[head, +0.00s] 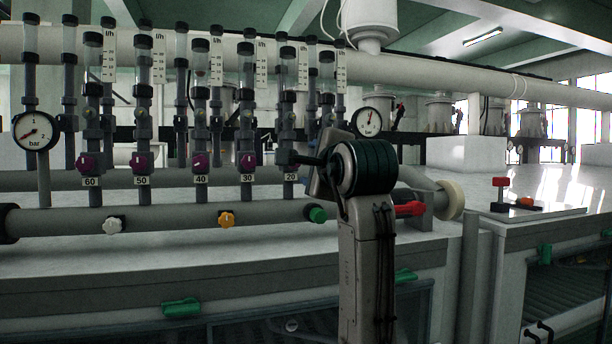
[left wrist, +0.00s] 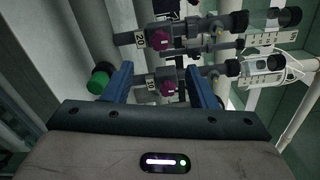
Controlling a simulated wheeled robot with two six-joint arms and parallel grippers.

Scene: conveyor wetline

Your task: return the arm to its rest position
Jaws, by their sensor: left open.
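My left arm (head: 366,250) rises from the bottom of the head view, right of the middle. Its dark wrist joint (head: 363,166) hides most of my left gripper, which is beside the flowmeter marked 20. In the left wrist view my left gripper (left wrist: 158,78) shows two blue fingers spread apart with nothing held. A magenta knob (left wrist: 168,88) shows between the fingers, and I cannot tell how far beyond them it is. A second magenta knob (left wrist: 159,39) is above it. My right gripper is in neither view.
Several upright flowmeters with magenta knobs (head: 248,160) line the pipe (head: 165,217). Below them are white (head: 113,225), orange (head: 227,219) and green (head: 317,214) knobs. A red handle (head: 410,209) is just right of my arm. A gauge (head: 36,131) is at far left.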

